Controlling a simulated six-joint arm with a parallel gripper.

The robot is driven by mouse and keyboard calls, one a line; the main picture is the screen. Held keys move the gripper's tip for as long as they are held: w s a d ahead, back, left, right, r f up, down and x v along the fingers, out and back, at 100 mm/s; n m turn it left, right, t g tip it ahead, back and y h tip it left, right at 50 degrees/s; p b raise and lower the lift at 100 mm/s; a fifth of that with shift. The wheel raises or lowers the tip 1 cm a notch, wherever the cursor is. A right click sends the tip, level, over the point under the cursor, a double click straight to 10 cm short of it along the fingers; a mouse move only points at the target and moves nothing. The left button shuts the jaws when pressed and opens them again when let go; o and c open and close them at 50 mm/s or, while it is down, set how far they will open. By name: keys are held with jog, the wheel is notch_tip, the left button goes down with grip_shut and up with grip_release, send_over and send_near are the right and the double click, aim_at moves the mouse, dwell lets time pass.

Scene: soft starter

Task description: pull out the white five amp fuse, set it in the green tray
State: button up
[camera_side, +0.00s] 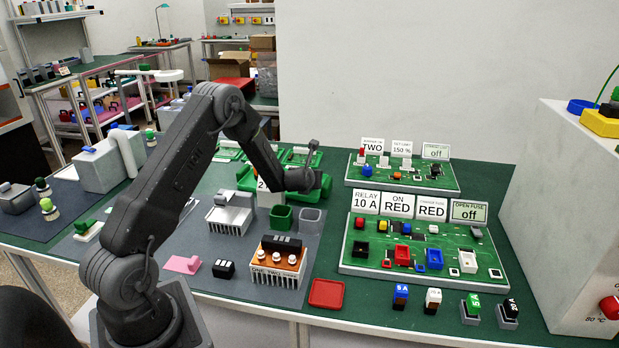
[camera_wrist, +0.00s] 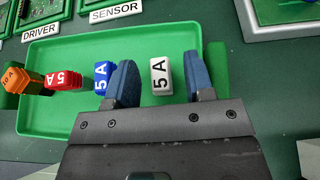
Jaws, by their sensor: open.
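The white fuse marked 5A (camera_wrist: 161,76) is in the green tray (camera_wrist: 70,50) in the wrist view. It sits between the two blue fingers of my gripper (camera_wrist: 160,82), with a visible gap on each side. My gripper is open and does not grip it. A blue 5A fuse (camera_wrist: 102,78) is just left of the left finger, partly covered by it. A red 5A fuse (camera_wrist: 62,79) and an orange fuse (camera_wrist: 17,79) are farther left. In the side view my gripper (camera_side: 312,180) is low at the rear of the bench, and the fuse cannot be made out there.
Boards labelled DRIVER and SENSOR (camera_wrist: 105,10) lie beyond the tray. In the side view, a small green bin (camera_side: 282,217) and a grey bin (camera_side: 311,221) stand in front of my gripper. A red tray (camera_side: 326,293) lies near the front edge. Circuit boards with cards stand at right.

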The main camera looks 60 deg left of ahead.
jog(key=shift+s, duration=0.1)
jog(key=s+d+r+m+h, duration=0.2)
jog(key=s+d+r+m, duration=0.35)
jog(key=d+m, duration=0.3)
jog(key=s+d+r+m+h, duration=0.3)
jog(key=s+d+r+m, duration=0.1)
jog(key=d+r+m, duration=0.4)
jog(key=s+d+r+m+h, duration=0.2)
jog(key=s+d+r+m, duration=0.35)
jog(key=d, duration=0.45)
jog(key=s+d+r+m+g+h, duration=0.1)
jog(key=s+d+m, duration=0.2)
jog(key=s+m, duration=0.6)
jog(key=s+d+r+m+g+h, duration=0.1)
jog(key=s+d+m, duration=0.3)
jog(key=s+m, duration=0.5)
jog(key=r+m+g, duration=0.1)
jog(key=m, duration=0.4)
jog(key=shift+d, duration=0.1)
